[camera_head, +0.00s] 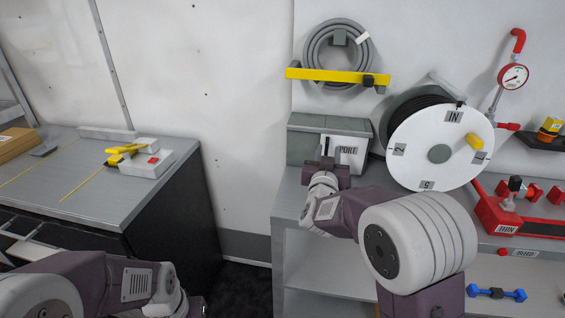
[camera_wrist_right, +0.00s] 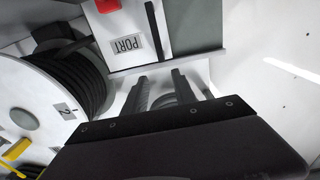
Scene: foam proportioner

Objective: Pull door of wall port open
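The wall port (camera_head: 305,149) is a grey box on the bench against the wall. Its white door (camera_head: 357,152) bears a PORT label and a dark upright bar handle (camera_head: 327,145). The door (camera_wrist_right: 130,18) and the black handle (camera_wrist_right: 152,28) also show in the right wrist view. My right gripper (camera_wrist_right: 158,80) is open, its two fingers apart and pointing at the port, with nothing seen between them. The fingertips appear short of the handle. In the head view my right gripper (camera_head: 329,163) partly hides the port's lower front. My left gripper (camera_head: 188,306) is low at the bottom edge, its fingers unclear.
A white hose reel (camera_head: 439,148) stands close right of the port. A yellow bar (camera_head: 337,76) and coiled grey hose (camera_head: 322,52) are on the wall above. A red valve tray (camera_head: 510,214) lies at right. A left-hand bench (camera_head: 90,197) carries a yellow-handled tool (camera_head: 125,151).

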